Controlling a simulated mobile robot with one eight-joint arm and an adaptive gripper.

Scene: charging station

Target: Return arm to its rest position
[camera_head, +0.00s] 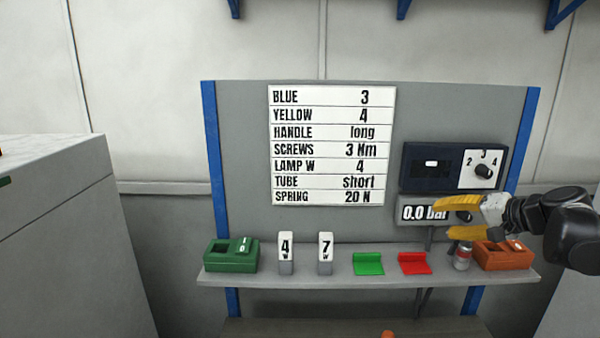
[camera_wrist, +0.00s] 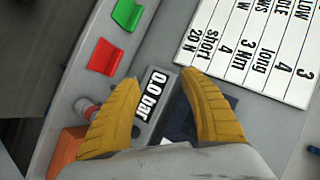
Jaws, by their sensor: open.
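My gripper (camera_head: 450,218) is at the right in the head view, with yellow fingers apart and nothing between them. It is in front of the "0.0 bar" display (camera_head: 424,212), and its upper finger covers part of that display. In the wrist view my gripper (camera_wrist: 160,110) shows both yellow fingers spread, with the display (camera_wrist: 152,103) seen between them. My black arm reaches in from the right edge of the head view.
A shelf (camera_head: 330,283) holds a green box (camera_head: 230,256), two lamp blocks marked 4 and 7, a green holder (camera_head: 368,264), a red holder (camera_head: 414,264), a small can (camera_head: 462,258) and an orange box (camera_head: 505,256). A dark dial box (camera_head: 430,180) hangs above. A grey cabinet (camera_head: 70,240) stands left.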

